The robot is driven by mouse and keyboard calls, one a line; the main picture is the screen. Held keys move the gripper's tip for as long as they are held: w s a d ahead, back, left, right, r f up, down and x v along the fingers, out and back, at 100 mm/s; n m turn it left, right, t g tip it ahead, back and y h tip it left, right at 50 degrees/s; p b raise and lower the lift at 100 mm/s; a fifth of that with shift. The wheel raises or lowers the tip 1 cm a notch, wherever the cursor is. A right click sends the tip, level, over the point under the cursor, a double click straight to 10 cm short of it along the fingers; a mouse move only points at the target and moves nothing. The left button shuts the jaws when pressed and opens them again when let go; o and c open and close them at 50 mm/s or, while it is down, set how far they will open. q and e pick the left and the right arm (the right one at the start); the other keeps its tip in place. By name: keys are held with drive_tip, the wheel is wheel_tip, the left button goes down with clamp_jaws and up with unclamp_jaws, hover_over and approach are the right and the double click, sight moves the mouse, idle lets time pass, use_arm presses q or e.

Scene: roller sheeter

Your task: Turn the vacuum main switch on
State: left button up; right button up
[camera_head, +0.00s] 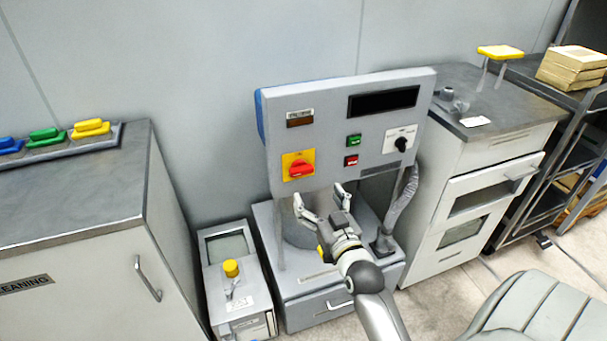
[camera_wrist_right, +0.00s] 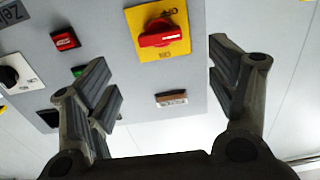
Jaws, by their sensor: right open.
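A red rotary switch (camera_head: 301,169) on a square yellow plate sits at the lower left of the grey control panel (camera_head: 330,110). Its handle lies roughly horizontal in the head view. The switch also shows at the top middle of the wrist view (camera_wrist_right: 162,34), where the camera looks at the panel upside down. My right gripper (camera_head: 318,197) is open and empty, just below and to the right of the switch in the head view. In the wrist view the switch appears between and beyond the spread fingers (camera_wrist_right: 160,65), with no contact visible. My left gripper is out of view.
A green button (camera_head: 354,140), a red button (camera_head: 351,160) and a black knob (camera_head: 400,144) are to the switch's right. A grey hose (camera_head: 403,195) hangs at the panel's right. A small machine with a yellow knob (camera_head: 231,268) stands at the lower left.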

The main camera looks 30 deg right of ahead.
sight(303, 174)
drive_tip(key=x, duration=0.9)
drive_tip(key=shift+w+p, duration=0.15)
drive_tip(key=shift+p, duration=0.15)
drive_tip(key=shift+w+d, duration=0.1)
drive_tip(key=shift+w, duration=0.5)
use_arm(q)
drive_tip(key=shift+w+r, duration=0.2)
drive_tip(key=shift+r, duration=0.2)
use_arm(e)
drive_tip(key=c, duration=1)
